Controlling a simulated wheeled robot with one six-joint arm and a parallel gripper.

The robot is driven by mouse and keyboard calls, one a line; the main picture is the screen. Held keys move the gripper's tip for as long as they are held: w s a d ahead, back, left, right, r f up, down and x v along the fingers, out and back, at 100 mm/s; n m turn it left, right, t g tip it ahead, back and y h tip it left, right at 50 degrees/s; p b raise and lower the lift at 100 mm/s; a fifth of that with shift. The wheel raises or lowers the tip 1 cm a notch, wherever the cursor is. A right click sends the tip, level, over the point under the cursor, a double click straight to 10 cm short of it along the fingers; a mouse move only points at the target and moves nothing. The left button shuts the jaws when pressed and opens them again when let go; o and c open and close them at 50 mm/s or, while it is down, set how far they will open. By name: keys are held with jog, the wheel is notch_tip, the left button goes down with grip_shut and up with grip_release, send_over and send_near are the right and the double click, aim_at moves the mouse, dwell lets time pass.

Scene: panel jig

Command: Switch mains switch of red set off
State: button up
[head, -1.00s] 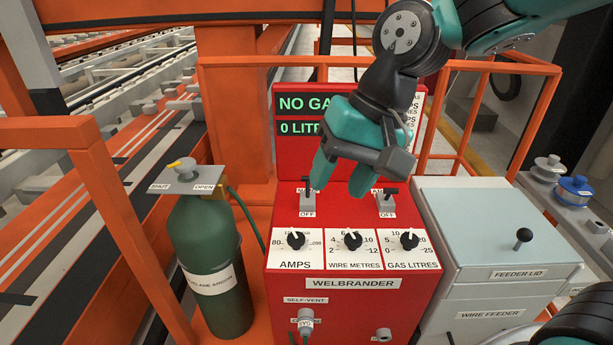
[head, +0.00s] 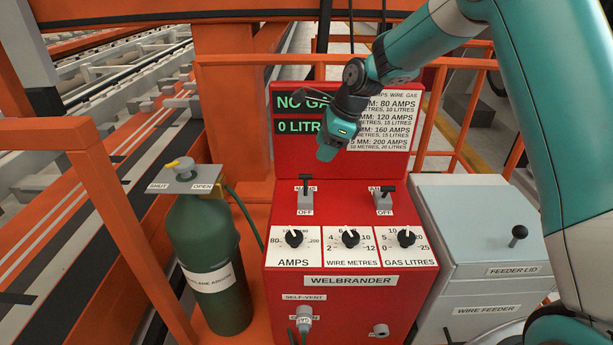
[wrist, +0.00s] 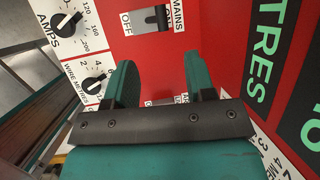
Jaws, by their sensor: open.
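The red welding set (head: 355,215), labelled WELBRANDER, stands in the middle. Its mains switch (head: 305,198) is at the upper left of the sloping panel. The black lever stands upright, away from the OFF label below it. In the wrist view the mains switch (wrist: 148,20) is at the top, its lever at the end away from OFF. My gripper (head: 325,152) is open and empty, above and behind the switch, before the display. In the wrist view my gripper (wrist: 160,72) has its two teal fingers apart, not touching the switch.
A second switch (head: 384,200) sits right of the mains switch, with dials (head: 350,238) below. A green gas cylinder (head: 210,265) stands left, a grey wire feeder (head: 480,240) right. The display (head: 295,103) reads NO GA..., partly covered by my gripper.

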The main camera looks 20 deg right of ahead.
aim_at(308, 175)
jog(key=p+x, duration=0.2)
jog(key=x, duration=0.9)
jog(key=shift+a+f, duration=0.1)
jog(key=shift+a, duration=0.05)
jog(key=c, duration=0.8)
